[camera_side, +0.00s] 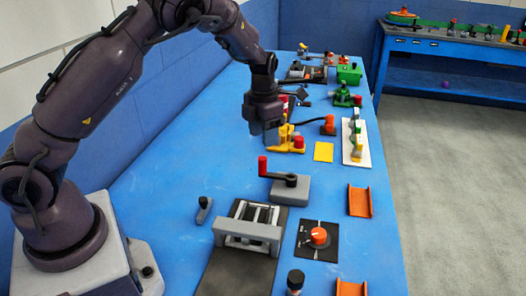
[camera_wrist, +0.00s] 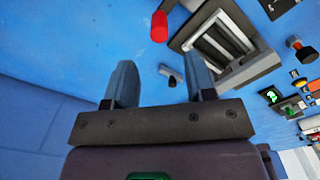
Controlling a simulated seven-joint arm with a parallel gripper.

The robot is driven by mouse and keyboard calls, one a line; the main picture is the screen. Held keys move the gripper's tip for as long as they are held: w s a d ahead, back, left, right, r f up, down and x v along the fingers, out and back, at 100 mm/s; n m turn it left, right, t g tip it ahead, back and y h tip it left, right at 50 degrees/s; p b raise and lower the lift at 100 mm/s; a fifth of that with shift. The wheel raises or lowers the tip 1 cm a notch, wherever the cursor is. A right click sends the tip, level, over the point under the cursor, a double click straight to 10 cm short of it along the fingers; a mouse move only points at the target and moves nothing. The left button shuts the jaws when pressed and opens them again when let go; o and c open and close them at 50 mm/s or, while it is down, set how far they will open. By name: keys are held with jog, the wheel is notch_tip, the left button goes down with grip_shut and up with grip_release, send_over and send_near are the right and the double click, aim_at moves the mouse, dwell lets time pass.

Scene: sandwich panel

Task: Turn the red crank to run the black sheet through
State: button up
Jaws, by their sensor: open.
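The red crank handle (camera_side: 262,166) stands upright at the end of a dark arm on a grey block (camera_side: 289,190). Just in front of it is a grey roller machine (camera_side: 250,232). The black sheet (camera_side: 232,276) lies flat at the machine's near side; whether it reaches between the rollers is hidden. My gripper (camera_side: 266,132) points down, above and behind the crank, apart from it. In the wrist view, my gripper (camera_wrist: 159,62) is open and empty. The red handle (camera_wrist: 159,27) shows beyond the fingertips, with the rollers (camera_wrist: 215,48) to its right.
A small dark-knobbed lever (camera_side: 204,210) stands left of the machine. An orange knob on a black plate (camera_side: 319,238) and orange channels (camera_side: 360,201) lie to the right. Behind are a yellow device (camera_side: 290,141) and a yellow square (camera_side: 323,151). Blue table left of the crank is clear.

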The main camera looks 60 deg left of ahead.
notch_tip(320, 180, up, 4)
jog(key=shift+f, duration=0.25)
jog(key=s+d+r+n+t, duration=0.2)
jog(key=s+r+n, duration=0.3)
jog(key=s+n, duration=0.3)
jog(key=s+d+r+n+t, duration=0.1)
jog(key=s+d+r+n, duration=0.4)
jog(key=n, duration=1.1)
jog(key=s+d+r+n+t, duration=0.2)
jog(key=s+r+n, duration=0.4)
jog(key=s+n, duration=0.5)
jog(key=shift+s+d+n+t, duration=0.3)
jog(key=shift+d+n, duration=0.1)
jog(key=shift+d, duration=0.25)
